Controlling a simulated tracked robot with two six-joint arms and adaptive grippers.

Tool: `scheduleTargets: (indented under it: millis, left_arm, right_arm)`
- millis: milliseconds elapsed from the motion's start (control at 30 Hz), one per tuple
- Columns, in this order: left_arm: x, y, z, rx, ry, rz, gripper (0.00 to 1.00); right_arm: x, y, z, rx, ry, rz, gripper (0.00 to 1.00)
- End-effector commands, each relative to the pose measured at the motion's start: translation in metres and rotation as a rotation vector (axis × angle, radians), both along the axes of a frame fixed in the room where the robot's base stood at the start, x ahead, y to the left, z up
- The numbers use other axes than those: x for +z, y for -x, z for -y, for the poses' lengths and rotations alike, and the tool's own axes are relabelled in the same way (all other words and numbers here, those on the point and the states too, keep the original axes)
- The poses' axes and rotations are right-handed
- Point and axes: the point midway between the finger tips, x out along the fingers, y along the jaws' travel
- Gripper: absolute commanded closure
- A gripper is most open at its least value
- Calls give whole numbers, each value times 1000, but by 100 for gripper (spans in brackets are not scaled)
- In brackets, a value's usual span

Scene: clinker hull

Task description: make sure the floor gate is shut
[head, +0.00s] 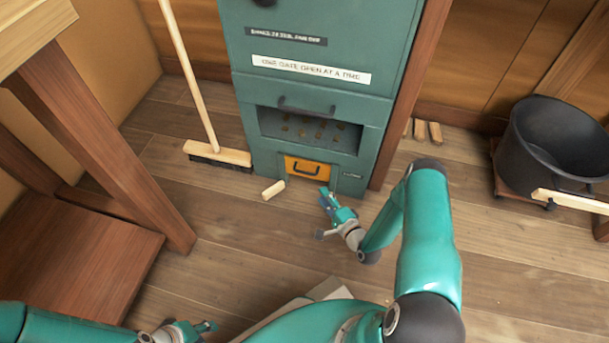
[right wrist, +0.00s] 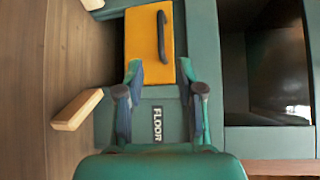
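The floor gate is an orange panel (head: 303,163) with a black handle, low on the teal cabinet (head: 250,120). In the right wrist view the orange panel (right wrist: 147,68) is beside a plate marked FLOOR (right wrist: 158,125). A dark gap shows between the panel's floor-side edge and the floor, so it looks raised. My right gripper (head: 330,198) is in front of the cabinet, just right of the gate. In the right wrist view its fingers (right wrist: 160,75) are apart and empty, near the panel's side edge. My left gripper (head: 207,329) is low in the head view, away from the cabinet; its fingers are unclear.
A wooden block (head: 273,190) lies on the floor before the cabinet, left of the gate. A broom (head: 218,155) stands to the left. A black tub (head: 552,145) and several small wood pieces (head: 435,132) are at the right. A wooden bench (head: 110,150) is at the left.

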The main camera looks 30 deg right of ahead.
Motion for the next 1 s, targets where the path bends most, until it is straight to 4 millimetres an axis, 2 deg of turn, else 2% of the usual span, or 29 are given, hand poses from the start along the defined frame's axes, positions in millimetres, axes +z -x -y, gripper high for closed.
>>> scheduleTargets:
  millis: [33, 300, 500, 700, 1000]
  left_arm:
    - [-8, 0, 0, 0, 0, 0, 63]
    - [-31, 0, 0, 0, 0, 0, 63]
    - [-44, 0, 0, 0, 0, 0, 63]
    - [-50, 0, 0, 0, 0, 0, 63]
    - [-50, 0, 0, 0, 0, 0, 63]
  right_arm:
    - [-4, -12, 0, 5, 4, 5, 63]
    - [-13, -71, 4, 3, 5, 4, 63]
    - [-17, -105, 7, 1, 3, 3, 63]
    - [-18, -122, 8, 0, 1, -1, 63]
    - [-17, -126, 8, -1, 1, -1, 63]
